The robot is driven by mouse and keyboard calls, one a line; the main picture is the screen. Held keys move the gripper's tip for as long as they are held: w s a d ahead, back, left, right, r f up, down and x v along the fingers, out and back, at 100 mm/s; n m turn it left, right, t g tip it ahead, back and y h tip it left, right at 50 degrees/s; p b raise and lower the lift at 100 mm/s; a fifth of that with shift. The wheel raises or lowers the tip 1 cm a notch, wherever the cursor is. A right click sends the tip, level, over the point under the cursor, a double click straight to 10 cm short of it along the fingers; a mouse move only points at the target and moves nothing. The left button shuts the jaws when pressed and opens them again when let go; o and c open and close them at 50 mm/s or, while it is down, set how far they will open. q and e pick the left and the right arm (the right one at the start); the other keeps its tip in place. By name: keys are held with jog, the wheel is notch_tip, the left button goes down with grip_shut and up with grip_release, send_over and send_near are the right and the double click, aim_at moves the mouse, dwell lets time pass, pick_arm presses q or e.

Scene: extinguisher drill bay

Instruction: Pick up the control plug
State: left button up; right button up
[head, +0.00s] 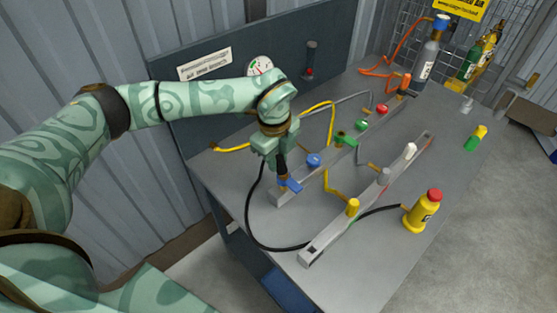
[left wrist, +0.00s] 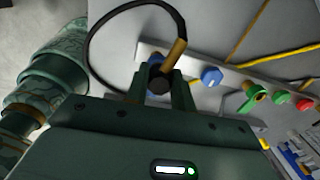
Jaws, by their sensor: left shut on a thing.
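My left gripper (head: 282,172) is over the near left end of the back rail (head: 333,152). In the left wrist view its fingers (left wrist: 160,92) are shut on the control plug, a dark round-ended piece (left wrist: 160,80) with a bronze stem (left wrist: 175,53). A black cable (left wrist: 128,12) runs from the stem in a loop. In the head view the plug (head: 283,170) is mostly hidden by the gripper, just above a blue handle (head: 291,185). I cannot tell whether the plug touches the rail. My right gripper is not in view.
The back rail carries a blue knob (head: 313,160), a green handle (head: 345,139) and other knobs. A front rail (head: 322,243) has several coloured posts. The cable (head: 248,215) loops across the table towards a yellow bottle (head: 418,214). A grey panel (head: 335,55) stands behind.

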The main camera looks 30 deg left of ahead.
pick_arm(q)
jog(key=shift+w+r, duration=0.1)
jog(key=shift+r, duration=0.55)
jog(key=s+d+r+p, duration=0.3)
jog(key=s+d+r, duration=0.1)
jog(key=s+r, duration=0.7)
jog(key=shift+s+d+r, duration=0.2)
jog(key=shift+s+r, duration=0.2)
jog(key=shift+s, duration=0.85)
